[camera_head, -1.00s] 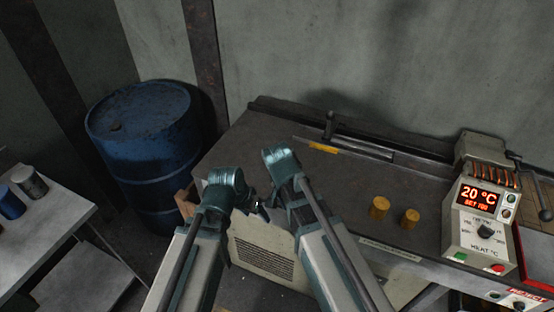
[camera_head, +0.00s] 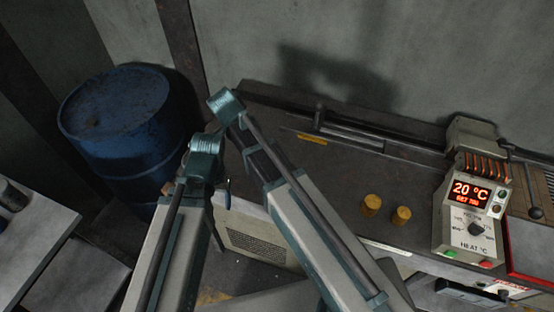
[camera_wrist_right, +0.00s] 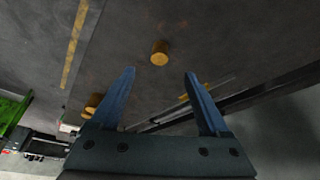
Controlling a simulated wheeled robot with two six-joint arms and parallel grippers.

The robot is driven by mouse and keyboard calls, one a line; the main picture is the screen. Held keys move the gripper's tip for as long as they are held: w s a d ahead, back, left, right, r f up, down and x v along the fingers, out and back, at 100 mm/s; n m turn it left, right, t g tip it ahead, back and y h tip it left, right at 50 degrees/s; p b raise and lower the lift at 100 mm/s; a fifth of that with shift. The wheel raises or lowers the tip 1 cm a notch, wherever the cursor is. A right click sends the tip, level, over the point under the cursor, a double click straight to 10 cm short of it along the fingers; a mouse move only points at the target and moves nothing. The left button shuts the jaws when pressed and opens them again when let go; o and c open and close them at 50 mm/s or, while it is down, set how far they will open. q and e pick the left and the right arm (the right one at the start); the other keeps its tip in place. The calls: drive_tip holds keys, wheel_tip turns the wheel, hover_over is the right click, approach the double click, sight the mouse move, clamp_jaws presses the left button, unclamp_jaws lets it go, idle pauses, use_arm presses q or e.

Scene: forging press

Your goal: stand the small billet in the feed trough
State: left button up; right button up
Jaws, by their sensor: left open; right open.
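Two short brass-coloured billets stand on the dark bench in the head view: a left one (camera_head: 371,205) and a slightly smaller-looking right one (camera_head: 401,215). The feed trough appears to be the long metal channel (camera_head: 345,133) along the back of the bench. My left gripper (camera_head: 222,198) hangs by the bench's left front, partly hidden by its arm, and holds nothing visible. My right gripper (camera_wrist_right: 160,74) is open and empty in the right wrist view. One billet (camera_wrist_right: 160,52) shows beyond its fingertips; another (camera_wrist_right: 93,103) is partly behind a finger.
A heater unit (camera_head: 468,215) reading 20 °C stands on the bench's right, with a copper coil (camera_head: 485,168) behind it. A blue drum (camera_head: 125,130) stands left of the bench. A pale table (camera_head: 40,235) is at far left. The bench between channel and billets is clear.

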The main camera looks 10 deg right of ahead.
drive_tip(key=b+x, duration=0.7)
drive_tip(key=x, duration=0.1)
drive_tip(key=shift+b, duration=0.3)
drive_tip(key=shift+d+f, duration=0.2)
drive_tip(key=b+x, duration=0.2)
drive_tip(key=d+b+x, duration=0.1)
drive_tip(key=b+x, duration=0.2)
drive_tip(key=shift+d+r, duration=0.1)
drive_tip(key=shift+r, duration=0.15)
drive_tip(key=shift+c, duration=0.2)
clamp_jaws()
